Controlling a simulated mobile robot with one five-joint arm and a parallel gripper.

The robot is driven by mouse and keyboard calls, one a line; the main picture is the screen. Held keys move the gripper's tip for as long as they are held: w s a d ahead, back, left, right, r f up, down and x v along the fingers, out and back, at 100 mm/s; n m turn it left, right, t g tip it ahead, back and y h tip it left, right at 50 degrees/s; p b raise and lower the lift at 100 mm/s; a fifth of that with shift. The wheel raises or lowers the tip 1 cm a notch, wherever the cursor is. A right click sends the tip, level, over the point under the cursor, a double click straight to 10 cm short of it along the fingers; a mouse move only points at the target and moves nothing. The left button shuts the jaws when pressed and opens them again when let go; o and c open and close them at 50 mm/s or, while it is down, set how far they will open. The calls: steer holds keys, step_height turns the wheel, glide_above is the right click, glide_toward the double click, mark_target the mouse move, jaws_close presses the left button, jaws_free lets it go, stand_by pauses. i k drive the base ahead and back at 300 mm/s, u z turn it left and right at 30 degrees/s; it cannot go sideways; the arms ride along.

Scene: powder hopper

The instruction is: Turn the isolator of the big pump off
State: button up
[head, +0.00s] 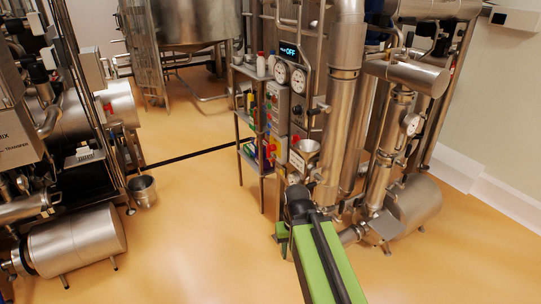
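I cannot tell whether this cylinder is the big pump, nor read the switch position. Another steel cylinder (415,203) lies on the floor at the right. A small red part (107,107) shows higher on the left machine. My green and black arm reaches from the bottom edge towards the middle machine; no gripper fingers can be made out.
A bucket (143,190) is by the left machine. Open orange floor (195,220) lies between the machines.

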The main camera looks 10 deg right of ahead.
mark_target(269, 148)
steer(key=u, duration=0.2)
steer(key=i, duration=0.9)
steer(key=u, duration=0.65)
steer(key=i, duration=1.05)
steer(key=u, duration=0.5)
